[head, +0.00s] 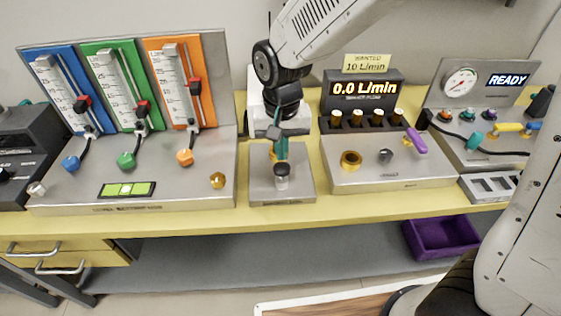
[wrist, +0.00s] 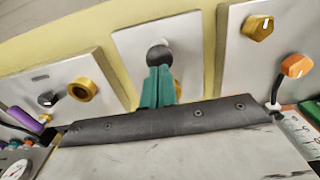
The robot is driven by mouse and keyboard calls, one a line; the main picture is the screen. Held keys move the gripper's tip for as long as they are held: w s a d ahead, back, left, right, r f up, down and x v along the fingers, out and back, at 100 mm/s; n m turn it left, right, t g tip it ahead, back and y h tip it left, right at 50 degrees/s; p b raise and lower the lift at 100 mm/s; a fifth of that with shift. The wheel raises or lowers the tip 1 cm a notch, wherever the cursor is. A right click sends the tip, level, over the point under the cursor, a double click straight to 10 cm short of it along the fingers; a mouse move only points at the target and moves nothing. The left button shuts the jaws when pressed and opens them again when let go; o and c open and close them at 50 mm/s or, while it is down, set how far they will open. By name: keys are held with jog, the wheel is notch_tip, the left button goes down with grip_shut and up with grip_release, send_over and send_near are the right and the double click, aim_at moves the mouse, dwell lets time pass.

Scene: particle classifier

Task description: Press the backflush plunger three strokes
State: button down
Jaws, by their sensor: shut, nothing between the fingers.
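The backflush plunger is most likely the black-capped metal knob (head: 282,171) standing upright on the small grey plate (head: 262,192) in the middle of the bench. In the wrist view its dark round top (wrist: 158,54) shows just beyond my fingertips. My gripper (head: 280,150) has teal fingers, pointing down, shut and empty. It is above and slightly behind the knob in the head view. In the wrist view the fingers (wrist: 158,78) overlap the knob's lower edge. I cannot tell whether they touch it. A brass part (wrist: 178,90) is partly hidden behind the fingers.
To the left stands a panel with blue, green and orange flow meters (head: 110,85). To the right is a block with a brass ring (head: 350,160), a purple-handled part (head: 416,141) and a display reading 0.0 L/min (head: 364,88). A purple bin (head: 440,238) sits below the bench.

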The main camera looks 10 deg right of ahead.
aim_at(282, 167)
notch_tip(282, 167, up, 9)
jog(key=shift+f, duration=0.15)
dwell(0.9)
notch_tip(282, 167, up, 2)
jog(key=shift+r, duration=0.25)
notch_tip(282, 167, down, 14)
jog(key=shift+f, duration=0.1)
dwell(0.5)
